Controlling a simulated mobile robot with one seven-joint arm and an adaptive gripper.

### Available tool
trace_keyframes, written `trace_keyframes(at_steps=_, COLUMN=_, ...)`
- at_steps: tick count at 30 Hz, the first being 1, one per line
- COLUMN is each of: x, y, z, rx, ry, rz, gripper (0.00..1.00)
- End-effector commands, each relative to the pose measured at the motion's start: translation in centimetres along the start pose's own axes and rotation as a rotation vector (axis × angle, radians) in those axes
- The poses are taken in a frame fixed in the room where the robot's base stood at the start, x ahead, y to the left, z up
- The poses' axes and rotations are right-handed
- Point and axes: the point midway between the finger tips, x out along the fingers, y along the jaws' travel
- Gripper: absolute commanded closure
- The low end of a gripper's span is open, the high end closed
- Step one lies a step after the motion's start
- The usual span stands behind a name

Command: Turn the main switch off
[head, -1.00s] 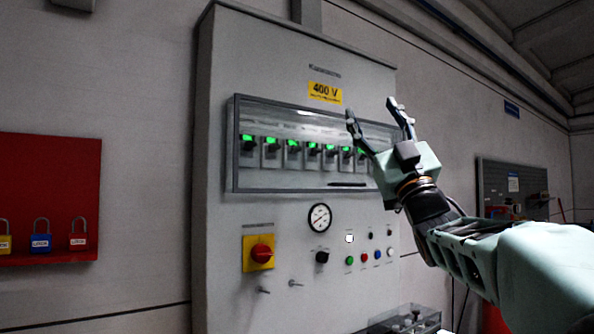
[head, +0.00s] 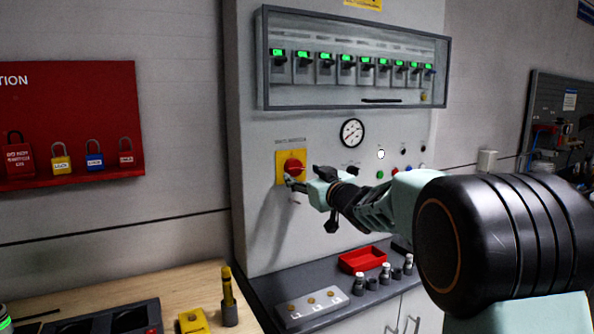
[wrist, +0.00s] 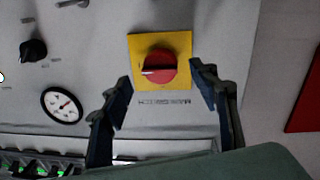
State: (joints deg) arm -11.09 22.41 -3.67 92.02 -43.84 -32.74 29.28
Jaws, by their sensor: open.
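The main switch is a red rotary knob (head: 294,167) on a yellow square plate (head: 281,179), on the grey cabinet front below the breaker window. In the wrist view the red knob (wrist: 159,67) shows face on, with a pale line across it, on its yellow plate (wrist: 182,39). My gripper (wrist: 163,88) is open, with one finger on each side of the plate's lower part in that view. Nothing is between the fingertips but the view of the knob; I cannot tell whether they touch the panel. In the head view my gripper (head: 290,182) reaches the plate from the right and partly covers it.
A pressure gauge (head: 352,132), a black selector (head: 351,170) and small buttons are right of the switch. A breaker window (head: 357,100) is above. A dark shelf (head: 268,284) with a red tray (head: 362,260) lies below. A red lockout board (head: 70,110) hangs left.

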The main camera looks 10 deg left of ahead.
Motion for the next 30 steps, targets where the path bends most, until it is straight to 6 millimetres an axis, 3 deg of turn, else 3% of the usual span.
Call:
trace_keyframes(at_steps=3, x=2.0, y=0.0, z=-0.1, rx=-0.002, ry=0.0, rz=-0.001, gripper=0.45)
trace_keyframes(at_steps=9, x=4.0, y=0.0, z=-0.1, rx=-0.001, ry=0.0, rz=0.0, gripper=0.45)
trace_keyframes(at_steps=22, x=4.8, y=0.0, z=-0.1, rx=-0.002, ry=0.001, rz=0.001, gripper=0.45)
trace_keyframes(at_steps=30, x=4.8, y=0.0, z=-0.1, rx=-0.002, ry=0.001, rz=0.001, gripper=0.73)
